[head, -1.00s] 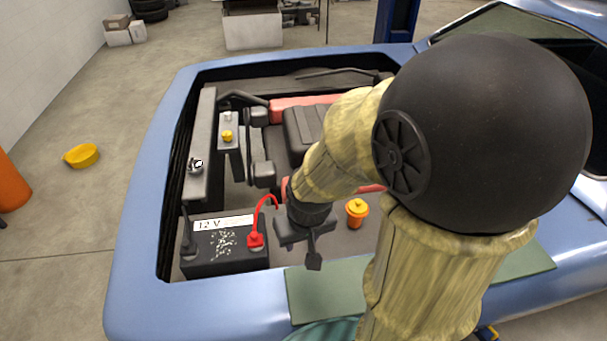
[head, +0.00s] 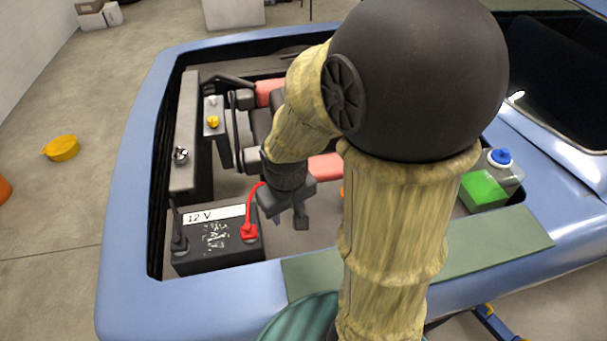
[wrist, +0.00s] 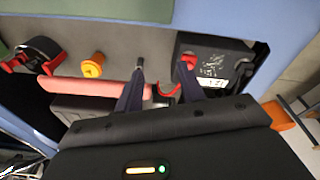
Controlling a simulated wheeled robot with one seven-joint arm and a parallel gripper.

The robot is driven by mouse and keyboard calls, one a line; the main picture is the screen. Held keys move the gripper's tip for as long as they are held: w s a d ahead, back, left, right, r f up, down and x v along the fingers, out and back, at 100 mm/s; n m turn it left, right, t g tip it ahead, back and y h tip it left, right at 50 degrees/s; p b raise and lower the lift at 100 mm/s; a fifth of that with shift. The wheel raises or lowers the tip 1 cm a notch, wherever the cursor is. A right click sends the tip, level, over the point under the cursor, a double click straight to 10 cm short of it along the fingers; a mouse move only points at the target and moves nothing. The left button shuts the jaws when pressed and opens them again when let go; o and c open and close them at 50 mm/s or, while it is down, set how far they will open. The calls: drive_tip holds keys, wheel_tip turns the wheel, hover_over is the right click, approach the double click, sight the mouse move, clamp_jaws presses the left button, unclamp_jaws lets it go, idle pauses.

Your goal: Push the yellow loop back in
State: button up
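I cannot make out a clear yellow loop. A small orange-yellow piece (wrist: 92,65) stands up from the grey engine-bay surface in the wrist view, left of my gripper; whether it is a loop or a cap I cannot tell. In the head view my arm hides nearly all of it. A yellow knob (head: 213,122) sits on a narrow grey tank at the left of the bay. My gripper (head: 289,219) points down beside the battery, near its red clamp. In the wrist view my gripper (wrist: 162,70) has its two dark fingers apart, with nothing clearly held.
The black battery (head: 217,244) has a red clamp (head: 248,231) and a curved red cable close to my gripper. A green box (head: 483,192) and a blue-capped clear tank (head: 501,158) are at the right. The blue front rim (head: 215,288) bounds the bay.

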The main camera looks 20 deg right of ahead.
drive_tip(key=w+d+f+n+g+h+b, duration=0.35)
drive_tip(key=w+f+n+h+b, duration=0.5)
drive_tip(key=w+f+b, duration=0.35)
drive_tip(key=w+a+f+n+g+h+b, duration=0.1)
drive_tip(key=w+a+n+h+b, duration=0.3)
drive_tip(key=w+a+h+b, duration=0.3)
drive_tip(key=w+h, duration=0.2)
drive_tip(key=w, duration=0.2)
drive_tip(key=shift+a+f, duration=0.3)
drive_tip(key=shift+f, duration=0.05)
drive_tip(key=d, duration=0.5)
drive_tip(key=s+d, duration=0.1)
drive_tip(key=d, duration=0.4)
drive_tip(key=s+d+p, duration=0.1)
drive_tip(key=d, duration=0.5)
drive_tip(key=shift+s, duration=0.2)
drive_tip(key=shift+d+f, duration=0.1)
drive_tip(key=shift+d, duration=0.55)
drive_tip(key=shift+a, duration=0.1)
